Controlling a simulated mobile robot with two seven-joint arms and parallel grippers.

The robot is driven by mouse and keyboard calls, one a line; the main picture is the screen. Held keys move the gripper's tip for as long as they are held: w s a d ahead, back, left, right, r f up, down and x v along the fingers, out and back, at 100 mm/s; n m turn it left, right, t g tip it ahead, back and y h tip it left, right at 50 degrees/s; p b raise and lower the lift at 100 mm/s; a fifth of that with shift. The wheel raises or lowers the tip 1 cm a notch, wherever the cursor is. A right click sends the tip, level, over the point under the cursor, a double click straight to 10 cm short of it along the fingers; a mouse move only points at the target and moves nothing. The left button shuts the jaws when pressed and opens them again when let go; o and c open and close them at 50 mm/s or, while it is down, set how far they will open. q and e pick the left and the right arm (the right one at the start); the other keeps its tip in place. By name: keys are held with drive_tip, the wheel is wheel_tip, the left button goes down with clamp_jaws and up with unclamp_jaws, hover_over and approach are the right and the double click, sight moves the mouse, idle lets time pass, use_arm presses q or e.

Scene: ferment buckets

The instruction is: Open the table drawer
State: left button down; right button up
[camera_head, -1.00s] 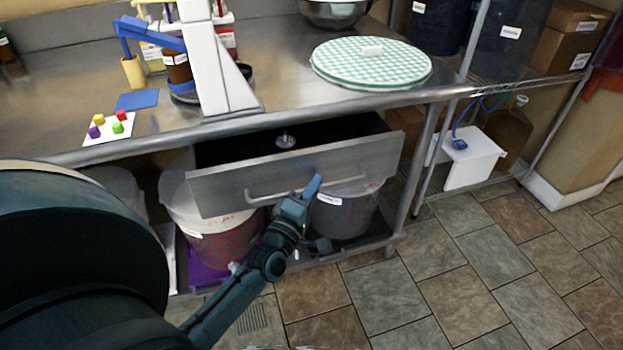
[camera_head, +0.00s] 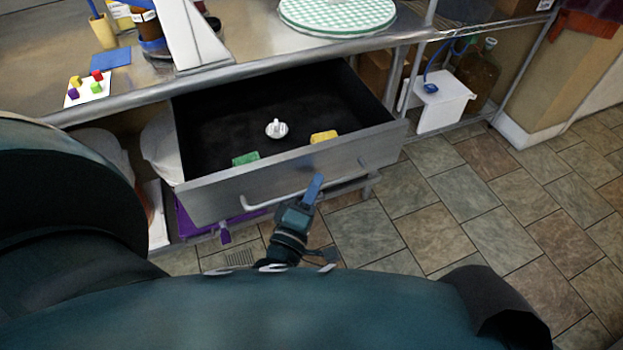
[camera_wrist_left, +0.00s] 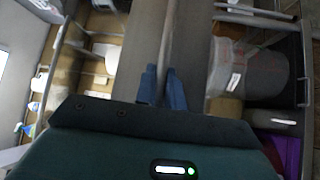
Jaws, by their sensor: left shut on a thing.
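The table drawer (camera_head: 290,176) is a steel-fronted drawer under the table, pulled well out, with its dark inside showing. A white round object (camera_head: 276,128), a green block (camera_head: 246,158) and a yellow block (camera_head: 323,136) lie in it. My left gripper (camera_head: 314,188) is at the drawer front, shut on the bar handle (camera_head: 262,203). In the left wrist view, the gripper's blue fingers (camera_wrist_left: 162,88) close around the handle bar (camera_wrist_left: 168,40). My right gripper is not in view.
The steel table (camera_head: 250,68) carries a green checked round cover (camera_head: 338,14), a blue mat (camera_head: 111,58) and a white card with coloured cubes (camera_head: 88,88). A purple item (camera_head: 225,232) is below the drawer. Tiled floor (camera_head: 450,200) is clear on the right.

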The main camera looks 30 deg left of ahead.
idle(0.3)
use_arm(q)
drive_tip(key=c, duration=1.5)
unclamp_jaws()
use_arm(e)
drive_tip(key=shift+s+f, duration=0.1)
